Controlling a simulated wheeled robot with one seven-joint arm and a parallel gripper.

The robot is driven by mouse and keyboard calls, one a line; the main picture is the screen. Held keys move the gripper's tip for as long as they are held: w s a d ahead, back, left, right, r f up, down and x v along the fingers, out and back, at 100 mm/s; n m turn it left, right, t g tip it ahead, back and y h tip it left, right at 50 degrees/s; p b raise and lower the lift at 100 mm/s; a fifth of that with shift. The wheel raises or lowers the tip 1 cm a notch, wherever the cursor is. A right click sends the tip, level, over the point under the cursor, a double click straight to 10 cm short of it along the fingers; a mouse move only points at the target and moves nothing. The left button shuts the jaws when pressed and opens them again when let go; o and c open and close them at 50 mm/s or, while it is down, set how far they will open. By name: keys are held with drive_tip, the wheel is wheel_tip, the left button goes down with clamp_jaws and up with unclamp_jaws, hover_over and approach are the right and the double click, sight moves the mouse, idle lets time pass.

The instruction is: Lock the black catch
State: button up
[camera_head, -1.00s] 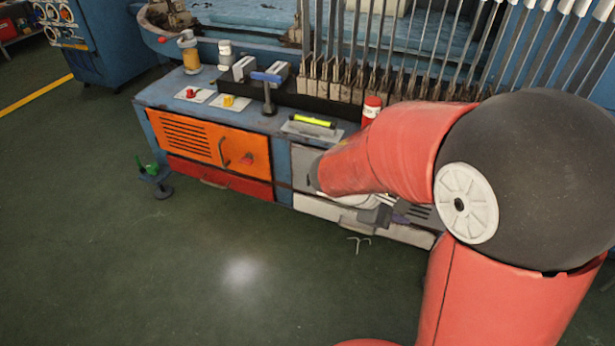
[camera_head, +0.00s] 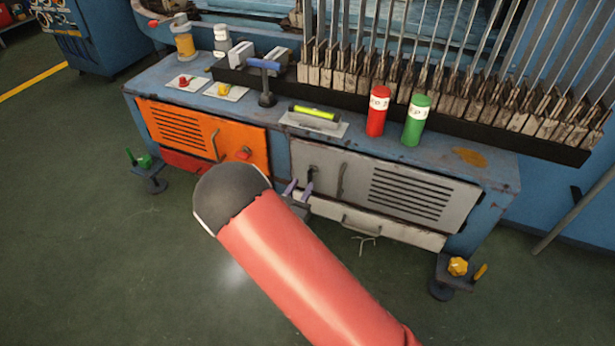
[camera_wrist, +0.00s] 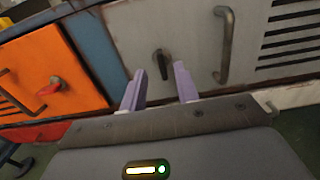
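The black catch (camera_wrist: 162,64) is on the left part of the grey cabinet door (camera_wrist: 200,30), left of the door's bar handle. In the wrist view it stands upright, tilted slightly. In the head view the catch (camera_head: 310,174) shows just above my gripper's fingers. My gripper (camera_wrist: 160,88) is open and empty, its two purple fingers apart with the catch beyond them, between them in the picture. In the head view my gripper (camera_head: 297,190) is in front of the grey door, partly hidden by my arm. I cannot tell whether it touches the catch.
An orange door (camera_head: 185,130) with a red catch (camera_head: 243,153) is to the left. A grey handle (camera_head: 341,180) is right of the black catch. A pale drawer (camera_head: 385,228) lies below. Red (camera_head: 377,112) and green (camera_head: 416,120) cylinders stand on the bench top.

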sight(308, 176)
drive_tip(key=x, duration=0.5)
clamp_jaws()
